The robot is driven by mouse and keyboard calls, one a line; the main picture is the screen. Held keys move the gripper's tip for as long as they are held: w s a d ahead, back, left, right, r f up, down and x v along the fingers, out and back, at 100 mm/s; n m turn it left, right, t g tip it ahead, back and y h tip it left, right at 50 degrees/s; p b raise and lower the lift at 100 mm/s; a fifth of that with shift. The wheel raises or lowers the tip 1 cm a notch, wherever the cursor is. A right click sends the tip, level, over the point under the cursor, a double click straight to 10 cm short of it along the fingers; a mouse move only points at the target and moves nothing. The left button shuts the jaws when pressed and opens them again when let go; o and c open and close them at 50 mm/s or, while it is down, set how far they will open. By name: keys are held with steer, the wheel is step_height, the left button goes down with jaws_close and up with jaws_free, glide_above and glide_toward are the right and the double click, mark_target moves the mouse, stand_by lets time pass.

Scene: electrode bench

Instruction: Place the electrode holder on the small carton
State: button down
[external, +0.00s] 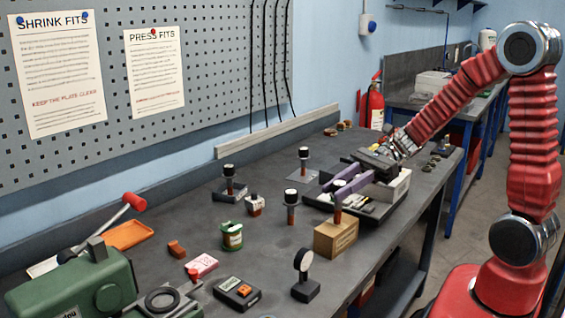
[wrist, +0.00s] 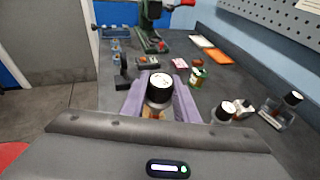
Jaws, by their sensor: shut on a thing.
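My gripper (external: 340,190) has purple fingers, shut on an electrode holder (external: 337,203) that stands upright between them. In the wrist view my gripper (wrist: 160,104) has a finger on each side of the holder (wrist: 159,90), whose black cap has a white top. The small carton (external: 335,239) is a brown box on the bench, directly below the held holder. The holder's lower end is at or just above the carton's top; I cannot tell if they touch. The fingers hide part of the holder.
Similar black-capped pieces stand nearby: one (external: 291,207) left of the carton, others (external: 229,182) farther back. A dial gauge (external: 304,275) stands in front. A green tin (external: 231,236), pink box (external: 201,265) and green press (external: 75,285) are left. A dark tray (external: 380,215) lies right.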

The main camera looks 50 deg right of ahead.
steer(key=shift+f, duration=0.4)
steer(key=c, duration=1.4)
jaws_free()
steer(key=shift+f, duration=0.1)
steer(key=v, duration=1.2)
